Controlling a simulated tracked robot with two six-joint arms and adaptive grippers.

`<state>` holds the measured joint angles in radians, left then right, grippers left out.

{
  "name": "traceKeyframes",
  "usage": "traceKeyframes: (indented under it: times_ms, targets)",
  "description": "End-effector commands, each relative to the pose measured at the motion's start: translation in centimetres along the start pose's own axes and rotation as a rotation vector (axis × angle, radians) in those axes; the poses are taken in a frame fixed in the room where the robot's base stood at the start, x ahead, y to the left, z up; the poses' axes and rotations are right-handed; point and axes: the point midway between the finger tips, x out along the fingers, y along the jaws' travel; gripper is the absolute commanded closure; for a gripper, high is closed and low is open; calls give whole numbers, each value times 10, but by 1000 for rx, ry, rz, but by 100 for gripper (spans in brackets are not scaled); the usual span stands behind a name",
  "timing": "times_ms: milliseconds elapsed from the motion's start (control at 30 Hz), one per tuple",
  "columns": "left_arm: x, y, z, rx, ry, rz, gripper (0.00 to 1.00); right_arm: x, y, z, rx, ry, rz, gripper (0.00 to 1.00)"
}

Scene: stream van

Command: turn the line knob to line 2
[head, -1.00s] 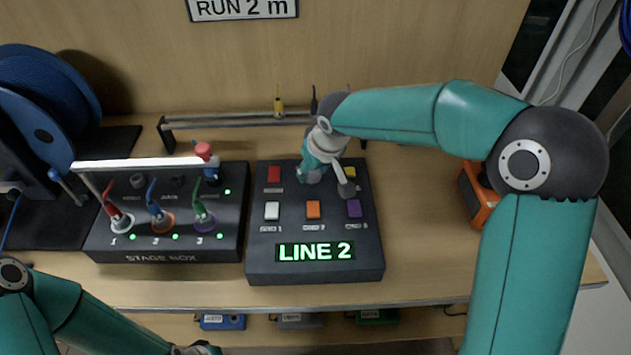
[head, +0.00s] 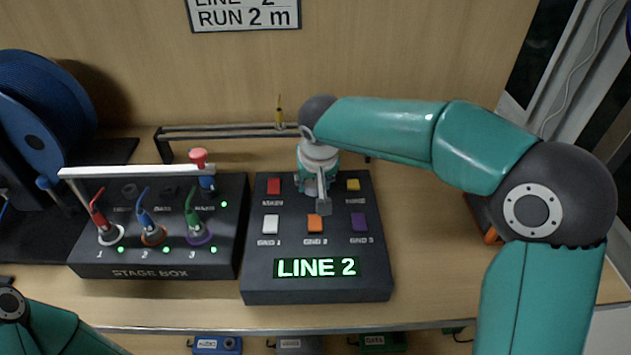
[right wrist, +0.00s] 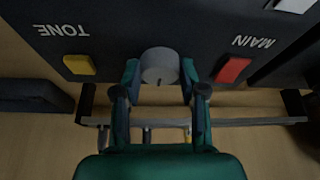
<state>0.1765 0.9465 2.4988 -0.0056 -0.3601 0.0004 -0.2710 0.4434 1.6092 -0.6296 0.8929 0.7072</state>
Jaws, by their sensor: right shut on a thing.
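The dark desk box (head: 258,285) stands in the middle of the table in the head view. Its lit green display (head: 317,268) reads LINE 2. My right gripper (right wrist: 160,75) points down at the back of this box, between the red button (head: 274,186) and the yellow button (head: 353,185). In the right wrist view its two fingers are shut on a round grey knob (right wrist: 160,62), one on each side. In the head view my gripper and wrist hide the knob. My left arm shows at the lower left, but its gripper is out of view.
A stage box (head: 150,271) with coloured plugs stands on the left, beside a blue cable reel (head: 38,125). A low rail (head: 225,132) runs behind. A wall sign (head: 244,16) reads RUN 2 m. The table's right side has bare room.

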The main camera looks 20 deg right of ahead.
Motion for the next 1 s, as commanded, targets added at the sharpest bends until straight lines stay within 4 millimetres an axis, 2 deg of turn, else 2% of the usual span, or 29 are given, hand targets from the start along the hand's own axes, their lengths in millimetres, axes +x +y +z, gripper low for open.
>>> traceKeyframes:
  times_ms: [100, 133, 267, 667, 867, 1000]
  targets:
    - [0, 0, 0, 0, 0, 0, 100, -1, -1, -2, 0, 7, -3, 93]
    - [0, 0, 0, 0, 0, 0, 100, -1, -1, -2, 0, 7, -3, 53]
    - [0, 0, 0, 0, 0, 0, 100, -1, 0, -2, 0, 5, -3, 33]
    - [-1, 0, 0, 0, 0, 0, 100, -5, 0, -1, 0, 4, -2, 33]
    - [-1, 0, 0, 0, 0, 0, 100, -32, 0, -1, 0, 6, -4, 33]
    - [0, 0, 0, 0, 0, 0, 100, -60, 0, -1, 0, 8, -4, 33]
